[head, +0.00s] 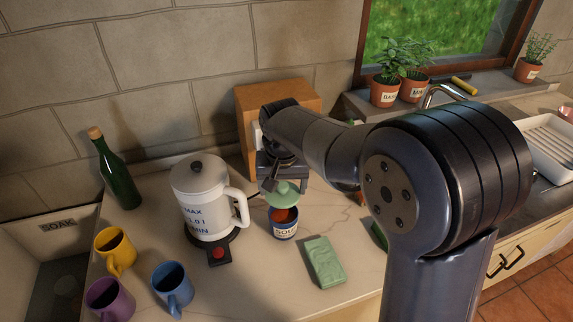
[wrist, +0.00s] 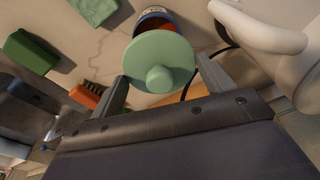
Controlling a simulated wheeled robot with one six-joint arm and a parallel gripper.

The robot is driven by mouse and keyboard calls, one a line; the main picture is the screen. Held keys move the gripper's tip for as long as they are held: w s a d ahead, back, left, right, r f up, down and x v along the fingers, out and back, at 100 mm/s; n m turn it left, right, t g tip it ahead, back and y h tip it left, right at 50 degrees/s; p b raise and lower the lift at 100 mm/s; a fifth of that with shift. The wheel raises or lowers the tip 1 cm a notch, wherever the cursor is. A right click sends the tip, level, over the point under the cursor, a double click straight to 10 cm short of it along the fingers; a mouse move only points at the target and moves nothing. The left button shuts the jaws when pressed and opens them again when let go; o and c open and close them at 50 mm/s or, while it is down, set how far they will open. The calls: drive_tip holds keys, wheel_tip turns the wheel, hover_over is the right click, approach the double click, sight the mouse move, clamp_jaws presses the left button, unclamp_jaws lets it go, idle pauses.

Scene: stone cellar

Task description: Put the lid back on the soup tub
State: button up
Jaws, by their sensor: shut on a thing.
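The soup tub (head: 285,229) stands upright on the counter, open, with red soup showing inside. It has a blue and white label. My gripper (head: 284,183) is shut on the round pale green lid (head: 283,199) and holds it just above the tub, towards the back. The lid appears apart from the rim. In the wrist view the lid (wrist: 165,58), with its round knob, sits between the two fingers and hides part of the tub (wrist: 155,17).
A white kettle (head: 200,200) stands close left of the tub, its handle towards it. A green block (head: 324,262) lies in front right. Blue (head: 172,287), yellow (head: 115,250) and purple (head: 110,299) mugs stand front left. A wooden box (head: 250,104) stands behind.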

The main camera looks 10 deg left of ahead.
drive_tip(key=shift+w, duration=0.2)
drive_tip(key=shift+s+f+b, duration=0.1)
drive_tip(key=shift+f+b, duration=0.5)
drive_tip(key=shift+f, duration=0.05)
wheel_tip(320, 180, down, 4)
drive_tip(key=b, duration=0.3)
drive_tip(key=shift+f, duration=0.25)
drive_tip(key=shift+f+b, duration=0.3)
drive_tip(key=shift+b, duration=0.05)
drive_tip(key=shift+f, duration=0.1)
idle(1.5)
drive_tip(key=o, duration=1)
drive_tip(key=shift+p, duration=0.3)
